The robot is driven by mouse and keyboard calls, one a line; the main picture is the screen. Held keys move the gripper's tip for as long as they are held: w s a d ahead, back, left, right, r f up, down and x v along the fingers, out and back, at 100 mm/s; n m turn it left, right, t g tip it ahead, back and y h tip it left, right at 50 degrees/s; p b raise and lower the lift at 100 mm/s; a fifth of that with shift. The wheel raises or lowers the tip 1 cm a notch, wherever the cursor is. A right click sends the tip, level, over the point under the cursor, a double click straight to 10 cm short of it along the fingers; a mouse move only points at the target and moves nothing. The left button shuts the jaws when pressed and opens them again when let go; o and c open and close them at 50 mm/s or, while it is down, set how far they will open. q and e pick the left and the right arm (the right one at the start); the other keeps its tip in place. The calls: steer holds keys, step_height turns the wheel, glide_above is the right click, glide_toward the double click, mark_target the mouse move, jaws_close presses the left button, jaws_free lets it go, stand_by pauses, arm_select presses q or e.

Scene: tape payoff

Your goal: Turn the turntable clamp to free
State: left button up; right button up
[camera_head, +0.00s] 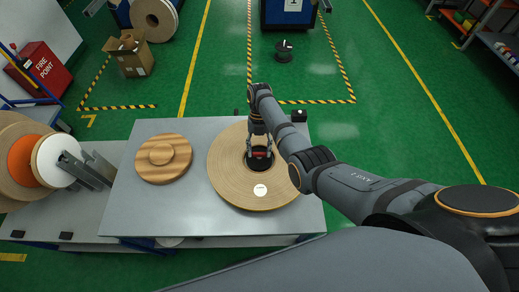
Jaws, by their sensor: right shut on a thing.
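The turntable carries a large tan tape roll (233,178) on the right half of the grey table. The turntable clamp (260,162) shows as a dark hub with a red part in the roll's centre hole. My right gripper (259,153) reaches down over the roll's centre and is shut on the clamp's red part. The gripper and its wrist hide some of the clamp, so I cannot tell its exact setting. My left gripper is not in view.
A round wooden piece (163,158) lies on the table's (150,210) left half. Reels on a stand (52,160) are left of the table. Open green floor lies behind.

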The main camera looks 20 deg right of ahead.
steer(key=shift+n, duration=0.4)
steer(key=o, duration=1.2)
steer(key=shift+c, duration=0.2)
steer(key=a+v, duration=0.1)
steer(key=v, duration=0.6)
steer(key=shift+d+r, duration=0.3)
steer(key=shift+d, duration=0.15)
